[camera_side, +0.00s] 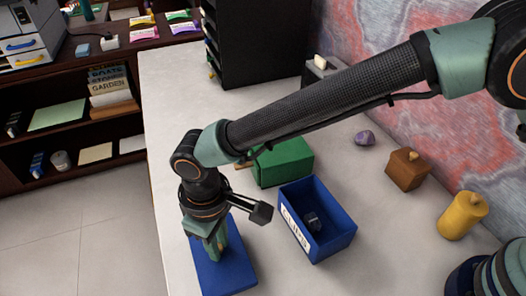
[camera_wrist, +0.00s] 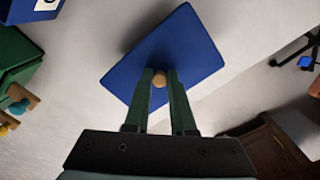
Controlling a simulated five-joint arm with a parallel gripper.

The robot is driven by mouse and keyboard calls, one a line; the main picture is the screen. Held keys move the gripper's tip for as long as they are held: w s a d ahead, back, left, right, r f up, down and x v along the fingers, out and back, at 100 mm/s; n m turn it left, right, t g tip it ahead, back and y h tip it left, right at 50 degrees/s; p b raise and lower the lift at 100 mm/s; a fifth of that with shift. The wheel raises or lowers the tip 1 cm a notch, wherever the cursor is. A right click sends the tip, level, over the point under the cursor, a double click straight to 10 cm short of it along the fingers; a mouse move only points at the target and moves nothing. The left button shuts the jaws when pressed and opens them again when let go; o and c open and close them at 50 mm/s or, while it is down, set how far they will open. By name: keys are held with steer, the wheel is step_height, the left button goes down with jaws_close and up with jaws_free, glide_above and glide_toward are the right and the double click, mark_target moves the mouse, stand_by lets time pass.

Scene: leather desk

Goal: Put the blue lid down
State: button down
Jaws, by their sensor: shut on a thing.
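The blue lid (camera_side: 226,272) is a flat rectangular plate near the table's left front edge in the side view. In the wrist view the lid (camera_wrist: 190,45) lies tilted across the picture, with a round tan knob (camera_wrist: 159,79) on it. My gripper (camera_side: 217,252) points down over the lid, its green fingers closed on the knob. I cannot tell whether the lid touches the table. The open blue box (camera_side: 341,243), with a white label reading CLIPS, stands to the right of the lid. A small dark grey object (camera_side: 313,222) lies in it.
A green box (camera_side: 286,164) stands behind the blue box. A brown block (camera_side: 407,170), a yellow cylinder (camera_side: 462,215) and a purple stone (camera_side: 365,138) are to the right. A black rack (camera_side: 255,45) stands at the back. The table (camera_side: 175,110) is bare at back left.

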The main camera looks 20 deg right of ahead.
steer(key=shift+f, duration=1.9)
steer(key=shift+f, duration=0.15)
steer(key=c, duration=0.8)
jaws_free()
steer(key=shift+o, duration=0.2)
